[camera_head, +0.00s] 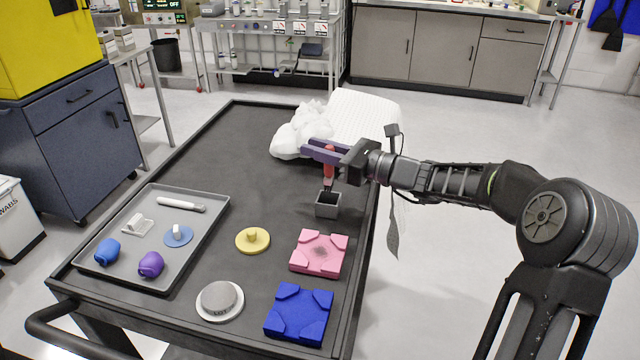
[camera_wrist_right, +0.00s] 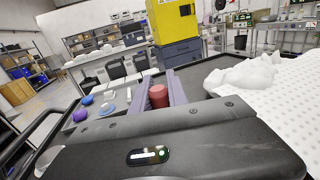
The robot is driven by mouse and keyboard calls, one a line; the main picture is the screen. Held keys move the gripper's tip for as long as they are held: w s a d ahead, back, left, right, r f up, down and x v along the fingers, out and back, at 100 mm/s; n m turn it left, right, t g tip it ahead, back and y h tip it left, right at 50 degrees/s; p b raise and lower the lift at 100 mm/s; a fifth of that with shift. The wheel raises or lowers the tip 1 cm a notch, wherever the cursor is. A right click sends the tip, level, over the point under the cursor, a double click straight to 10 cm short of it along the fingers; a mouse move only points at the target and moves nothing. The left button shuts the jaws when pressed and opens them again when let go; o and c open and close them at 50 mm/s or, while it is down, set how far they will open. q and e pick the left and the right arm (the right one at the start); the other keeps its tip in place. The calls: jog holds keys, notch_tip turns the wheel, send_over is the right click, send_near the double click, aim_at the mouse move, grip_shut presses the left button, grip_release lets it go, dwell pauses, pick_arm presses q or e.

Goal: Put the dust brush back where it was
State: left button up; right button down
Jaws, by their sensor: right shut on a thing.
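The dust brush (camera_head: 329,166) has a red handle and a dark lower end, and it hangs upright. My right gripper (camera_head: 318,151) is shut on its handle. In the right wrist view the red handle top (camera_wrist_right: 158,95) shows between the two purple fingers of the gripper (camera_wrist_right: 160,92). A small grey square holder (camera_head: 327,207) stands on the cart directly below the brush. The brush's lower end is at or just above the holder's opening; I cannot tell whether it is inside. My left gripper is not in view.
Behind the gripper lie a crumpled white cloth (camera_head: 300,130) and a white dimpled sheet (camera_head: 362,115). Pink (camera_head: 320,252) and blue (camera_head: 299,313) blocks, a yellow disc (camera_head: 253,240) and a round grey piece (camera_head: 219,299) lie nearby. A grey tray (camera_head: 180,228) holds small parts.

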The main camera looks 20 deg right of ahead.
aim_at(325, 175)
jog(key=shift+f, duration=1.35)
jog(key=shift+f, duration=0.1)
jog(key=shift+f, duration=1.75)
jog(key=shift+f, duration=0.15)
jog(key=c, duration=1.3)
grip_release()
jog(key=shift+s+d+r, duration=0.1)
jog(key=shift+r, duration=0.1)
jog(key=v, duration=1.1)
jog(key=shift+s+d+b, duration=0.25)
jog(key=shift+s+b, duration=0.1)
